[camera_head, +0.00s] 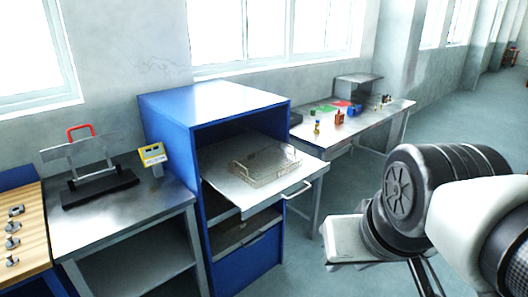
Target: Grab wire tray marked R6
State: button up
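A wire tray (265,165) with low mesh sides sits on a pulled-out metal shelf (222,186) of the blue cabinet. The shelf has a bar handle at its front right. No R6 marking can be read on the tray at this size. My arm enters from the right edge, and my gripper (424,280) points down at the bottom of the picture, right of the cabinet and well apart from the tray. Only thin dark finger parts show, cut off by the lower edge, so its opening cannot be judged.
Left of the blue cabinet (215,105) stands a metal table (130,215) with a red-handled device (85,160) and a yellow-framed display (152,155). Behind right, another table (370,120) holds small coloured items. A wooden bench (30,240) is far left. The floor at right is open.

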aim_at(280, 173)
jog(key=i+u, duration=0.25)
jog(key=i, duration=0.35)
jog(key=i+u, duration=0.2)
jog(key=i, duration=0.4)
jog(key=i+l+u, duration=0.25)
jog(key=i, duration=0.35)
jog(key=i+l, duration=0.1)
jog(key=l, duration=0.05)
